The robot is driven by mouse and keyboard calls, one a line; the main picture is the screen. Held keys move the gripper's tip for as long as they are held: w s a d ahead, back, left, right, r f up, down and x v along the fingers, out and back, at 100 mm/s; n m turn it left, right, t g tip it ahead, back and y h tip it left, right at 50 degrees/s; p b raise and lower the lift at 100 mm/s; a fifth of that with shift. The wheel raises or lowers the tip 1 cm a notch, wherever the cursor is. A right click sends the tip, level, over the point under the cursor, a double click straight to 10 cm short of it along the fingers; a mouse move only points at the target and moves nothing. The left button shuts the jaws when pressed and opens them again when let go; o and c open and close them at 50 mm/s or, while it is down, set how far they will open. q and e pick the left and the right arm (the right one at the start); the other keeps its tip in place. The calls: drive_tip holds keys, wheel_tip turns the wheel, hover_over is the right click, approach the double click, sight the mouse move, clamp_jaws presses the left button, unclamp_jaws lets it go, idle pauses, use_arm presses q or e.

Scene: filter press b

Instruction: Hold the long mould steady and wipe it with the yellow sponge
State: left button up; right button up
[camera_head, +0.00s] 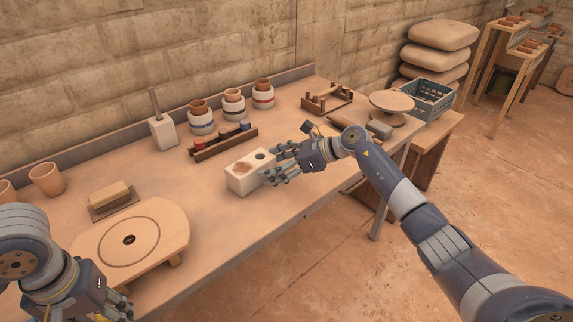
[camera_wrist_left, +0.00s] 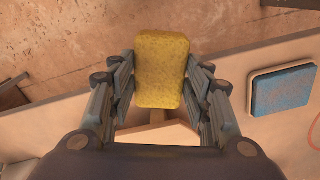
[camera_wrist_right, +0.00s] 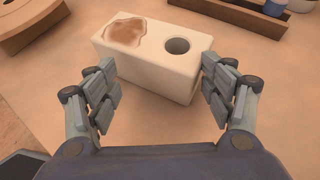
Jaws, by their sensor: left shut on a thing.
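The long mould (camera_head: 247,178) is a white block on the table, with a brown stain and a round dark hole in its top. It also shows in the right wrist view (camera_wrist_right: 150,62). My right gripper (camera_head: 272,162) is open at the mould's hole end, its fingers (camera_wrist_right: 160,92) apart on either side of the near end. I cannot tell whether they touch it. My left gripper (camera_wrist_left: 160,85) is shut on the yellow sponge (camera_wrist_left: 161,70), which sticks out beyond the fingers. In the head view, the left gripper is at the bottom left, and its fingers are partly cut off.
A round wooden board (camera_head: 150,232) stands left of the mould. A tan block (camera_head: 109,194) lies behind it. A wooden rack (camera_head: 222,144) and several banded pots (camera_head: 233,105) stand behind the mould. A turntable (camera_head: 391,101) is at the right. Table in front of the mould is clear.

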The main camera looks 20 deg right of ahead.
use_arm(q)
wheel_tip(320, 180, down, 3)
drive_tip(key=shift+r+b, duration=0.1)
drive_tip(key=shift+b, duration=0.85)
use_arm(e)
drive_tip(key=shift+w+a+f, duration=0.35)
drive_tip(key=shift+a+f, duration=0.3)
drive_tip(key=shift+w+a+f, duration=0.35)
drive_tip(key=shift+a+f, duration=0.25)
drive_tip(key=shift+w+a, duration=0.15)
drive_tip(key=shift+a, duration=0.15)
drive_tip(key=c, duration=1.2)
drive_tip(key=shift+c, duration=0.6)
drive_tip(key=o, duration=0.9)
use_arm(q)
drive_tip(key=shift+w, duration=0.1)
use_arm(e)
drive_tip(key=shift+w, duration=0.1)
drive_tip(key=shift+d+r, duration=0.1)
